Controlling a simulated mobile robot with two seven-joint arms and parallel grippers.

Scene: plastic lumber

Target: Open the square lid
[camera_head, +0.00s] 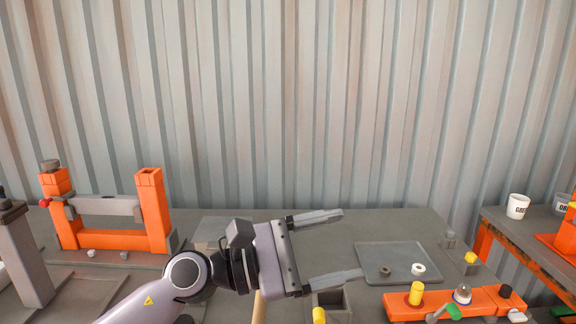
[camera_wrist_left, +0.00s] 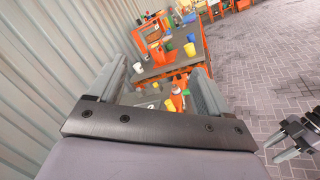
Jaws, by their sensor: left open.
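My left gripper (camera_head: 352,244) is open and empty, its fingers pointing right over the grey worktable. In the left wrist view (camera_wrist_left: 160,66) its two fingers stand wide apart. A small square grey box (camera_head: 333,303) stands below and in front of the lower finger, partly hidden by it; its top looks open. A flat grey block (camera_head: 208,231) lies behind my left wrist, partly covered. I cannot tell which piece is the square lid. My right gripper (camera_wrist_left: 271,151) shows at the right edge of the left wrist view, over the floor, its fingers apart.
A grey tray (camera_head: 380,250) with small rings lies right of the gripper. An orange fixture (camera_head: 440,301) with yellow and clear knobs sits at the front right. An orange frame (camera_head: 153,205) stands at the left. A corrugated wall (camera_head: 290,100) closes the back.

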